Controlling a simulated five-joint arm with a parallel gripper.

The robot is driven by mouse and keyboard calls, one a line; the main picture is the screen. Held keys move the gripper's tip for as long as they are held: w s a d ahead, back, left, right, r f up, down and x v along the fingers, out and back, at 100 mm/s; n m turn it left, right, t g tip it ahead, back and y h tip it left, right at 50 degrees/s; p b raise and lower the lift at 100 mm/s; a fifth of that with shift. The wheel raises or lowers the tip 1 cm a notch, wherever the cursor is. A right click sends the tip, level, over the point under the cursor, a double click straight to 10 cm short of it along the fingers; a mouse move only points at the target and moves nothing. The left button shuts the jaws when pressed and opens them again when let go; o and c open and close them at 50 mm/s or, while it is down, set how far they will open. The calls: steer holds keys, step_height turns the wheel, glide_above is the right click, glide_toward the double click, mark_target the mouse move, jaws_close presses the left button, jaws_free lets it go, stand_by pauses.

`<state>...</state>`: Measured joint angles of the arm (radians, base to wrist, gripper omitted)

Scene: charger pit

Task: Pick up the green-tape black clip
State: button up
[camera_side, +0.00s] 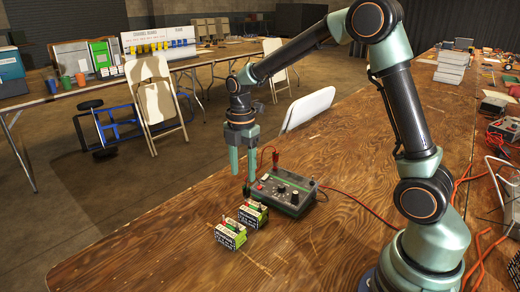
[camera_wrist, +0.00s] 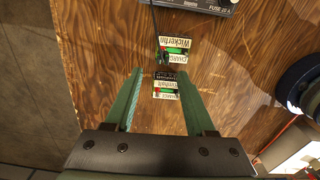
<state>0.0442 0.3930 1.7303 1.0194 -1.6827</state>
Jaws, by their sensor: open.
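My gripper (camera_side: 243,174) is open and points down above the table, behind the two batteries in the side view. In the wrist view its fingers (camera_wrist: 160,76) stand apart on either side of the nearer battery (camera_wrist: 166,90), with nothing visibly held. Two small labelled batteries with green and red on top stand on the wood, a front one (camera_side: 229,238) and a rear one (camera_side: 252,217). A small dark clip-like shape (camera_side: 247,190) shows by the charger's left edge, below the fingertips. I cannot make out green tape on it.
The grey charger box (camera_side: 284,192) with dials stands right of the gripper, and its edge shows in the wrist view (camera_wrist: 200,5). The wooden table (camera_side: 150,240) is clear at front left.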

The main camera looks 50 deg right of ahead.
mark_target(246, 186)
steer(key=shift+s+d+f, duration=0.1)
steer(key=shift+d+f, duration=0.1)
steer(key=shift+f, duration=1.75)
steer(key=shift+s+d+f, duration=0.1)
steer(key=shift+d+f, duration=0.05)
steer(key=shift+f, duration=1.75)
jaws_close()
